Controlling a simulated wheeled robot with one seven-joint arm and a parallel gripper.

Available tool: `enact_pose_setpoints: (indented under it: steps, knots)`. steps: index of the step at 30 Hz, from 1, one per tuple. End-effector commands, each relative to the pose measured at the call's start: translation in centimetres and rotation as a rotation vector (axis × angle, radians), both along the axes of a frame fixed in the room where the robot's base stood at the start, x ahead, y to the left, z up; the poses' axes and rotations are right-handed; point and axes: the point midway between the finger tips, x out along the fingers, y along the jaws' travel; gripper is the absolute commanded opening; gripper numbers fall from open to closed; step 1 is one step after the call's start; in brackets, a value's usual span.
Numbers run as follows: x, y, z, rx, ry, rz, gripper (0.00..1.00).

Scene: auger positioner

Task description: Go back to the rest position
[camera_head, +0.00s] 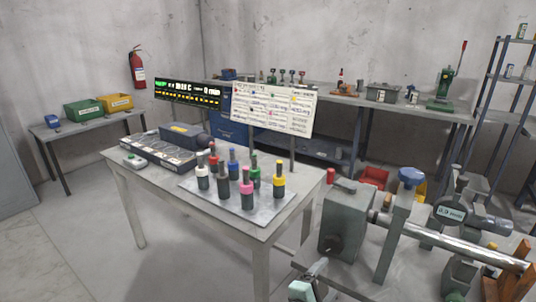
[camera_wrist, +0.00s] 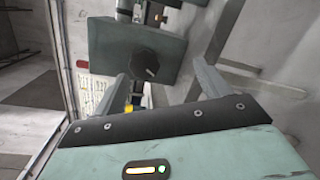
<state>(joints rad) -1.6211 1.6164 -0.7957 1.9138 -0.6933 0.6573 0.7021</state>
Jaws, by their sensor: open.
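My gripper (camera_wrist: 160,72) shows in the wrist view with its two grey fingers spread apart and nothing held between them. Beyond the fingers is the grey-green machine box (camera_wrist: 118,45) with a black knob (camera_wrist: 152,66). I cannot tell how far the fingertips are from it. In the head view part of my gripper (camera_head: 306,284) shows at the bottom edge, low and in front of the same machine box (camera_head: 345,222). Its fingertips are hard to make out there.
The machine's long metal shaft (camera_head: 455,244) and post (camera_head: 396,240) stand right of the box. Open floor lies at left (camera_head: 75,245).

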Motion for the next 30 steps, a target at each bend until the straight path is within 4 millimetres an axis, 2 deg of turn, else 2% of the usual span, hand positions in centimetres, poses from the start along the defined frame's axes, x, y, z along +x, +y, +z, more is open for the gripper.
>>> enact_pose_setpoints:
  steps: [3,6,10,14,20,24,30]
  knots:
    - [-2.7,-2.4,-0.8,0.116,0.113,-0.174,0.75]
    - [-5.6,-3.4,-1.2,0.223,0.220,-0.314,0.75]
    - [-9.1,-3.3,-0.8,0.366,0.352,-0.464,0.75]
    - [-12.2,-2.1,0.8,0.518,0.475,-0.577,0.75]
    - [-15.6,0.4,5.2,0.757,0.634,-0.678,0.75]
    - [-17.3,1.9,9.4,0.920,0.714,-0.697,0.75]
    - [-19.2,2.8,15.7,1.131,0.776,-0.658,0.75]
